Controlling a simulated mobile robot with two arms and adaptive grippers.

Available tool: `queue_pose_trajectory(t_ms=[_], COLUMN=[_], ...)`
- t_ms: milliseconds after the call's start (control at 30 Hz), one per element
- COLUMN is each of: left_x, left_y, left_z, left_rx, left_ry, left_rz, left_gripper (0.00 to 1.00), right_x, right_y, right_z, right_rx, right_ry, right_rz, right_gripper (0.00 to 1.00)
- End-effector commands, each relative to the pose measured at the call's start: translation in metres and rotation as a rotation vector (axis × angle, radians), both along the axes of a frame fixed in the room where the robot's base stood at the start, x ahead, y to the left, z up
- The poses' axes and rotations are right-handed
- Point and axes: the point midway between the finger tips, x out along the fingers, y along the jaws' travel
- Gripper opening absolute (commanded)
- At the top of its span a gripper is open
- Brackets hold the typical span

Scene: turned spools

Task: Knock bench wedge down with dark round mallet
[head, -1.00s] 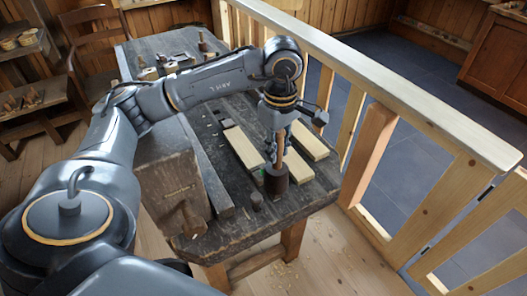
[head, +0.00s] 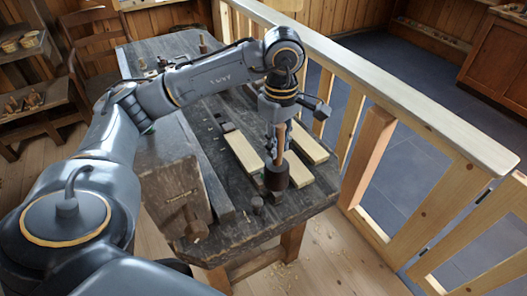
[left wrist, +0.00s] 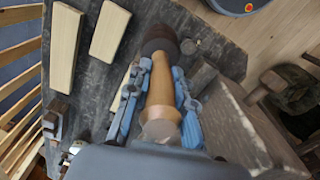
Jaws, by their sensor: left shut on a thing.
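My left gripper (head: 275,147) is shut on the wooden handle of the dark round mallet (head: 276,177). The mallet is nearly upright, its dark cylindrical head at the bottom, over the near right part of the bench. In the left wrist view my left gripper (left wrist: 157,98) has a blue-grey finger on each side of the handle, and the mallet's dark head (left wrist: 160,40) points away. A small dark stub (head: 258,204), which may be the bench wedge, stands beside the head, to its near left. Whether the head touches the bench is unclear. My right gripper is not in view.
Pale boards (head: 243,151) lie on the dark workbench (head: 235,232) behind and beside the mallet. A heavy wooden vise jaw (head: 178,190) is at the bench's left side. A wooden railing (head: 400,100) runs close along the right.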

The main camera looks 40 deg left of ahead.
Motion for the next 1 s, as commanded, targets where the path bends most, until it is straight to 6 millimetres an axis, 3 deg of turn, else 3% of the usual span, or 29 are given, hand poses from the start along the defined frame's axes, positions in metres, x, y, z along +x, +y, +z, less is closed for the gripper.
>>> queue_pose_trajectory(t_ms=[600,1000], left_x=[0.000,0.000], left_y=[0.000,0.000], left_z=[0.057,0.060], left_rx=[0.000,0.000], left_ry=[-0.001,-0.001], left_rz=[-0.001,0.000], left_gripper=[0.00,0.00], right_x=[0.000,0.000], right_y=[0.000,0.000], right_z=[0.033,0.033], right_rx=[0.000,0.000], right_ry=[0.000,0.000], right_rz=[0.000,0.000], right_gripper=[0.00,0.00])
